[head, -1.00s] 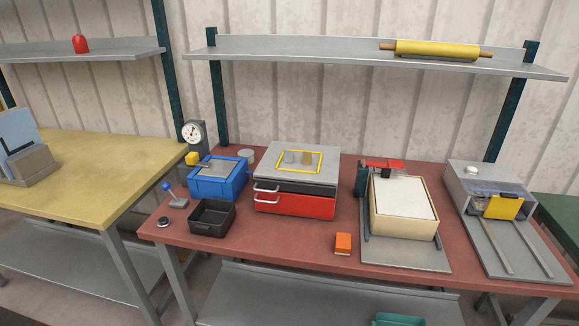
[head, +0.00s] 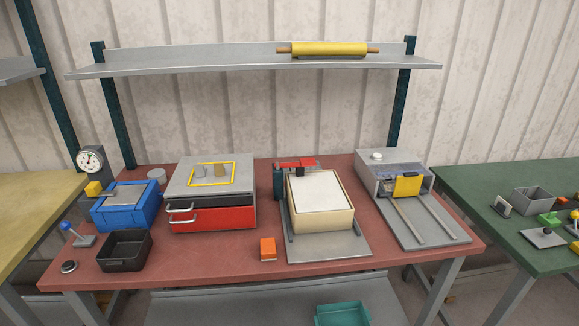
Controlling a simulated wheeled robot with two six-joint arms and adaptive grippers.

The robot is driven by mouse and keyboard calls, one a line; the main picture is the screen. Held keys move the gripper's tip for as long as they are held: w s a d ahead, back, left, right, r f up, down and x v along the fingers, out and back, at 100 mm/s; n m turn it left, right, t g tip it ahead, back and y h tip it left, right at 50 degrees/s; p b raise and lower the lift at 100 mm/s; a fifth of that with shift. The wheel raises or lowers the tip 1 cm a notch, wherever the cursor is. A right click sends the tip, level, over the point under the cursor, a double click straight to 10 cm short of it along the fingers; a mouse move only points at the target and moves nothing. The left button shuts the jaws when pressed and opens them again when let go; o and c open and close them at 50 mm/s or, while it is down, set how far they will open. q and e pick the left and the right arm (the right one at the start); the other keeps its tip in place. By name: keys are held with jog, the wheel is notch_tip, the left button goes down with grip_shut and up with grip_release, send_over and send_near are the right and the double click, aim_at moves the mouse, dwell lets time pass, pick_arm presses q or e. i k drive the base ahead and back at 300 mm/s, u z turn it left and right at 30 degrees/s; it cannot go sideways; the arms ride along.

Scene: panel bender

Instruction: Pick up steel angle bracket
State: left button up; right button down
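I cannot pick out the steel angle bracket for certain. A small grey piece (head: 502,206) stands at the left edge of the green table and could be an angled part, but it is too small to tell. Neither of my grippers is in view.
The red-topped bench (head: 195,264) holds a blue box (head: 125,212), a black bin (head: 125,251), an orange block (head: 268,249), a cream tray machine (head: 322,217) and a grey unit with rails (head: 395,166). A shelf (head: 220,65) hangs above. The front middle is fairly clear.

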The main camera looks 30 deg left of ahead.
aim_at(200, 171)
jog(key=z, duration=0.35)
jog(key=i, duration=1.4)
jog(key=u, duration=0.95)
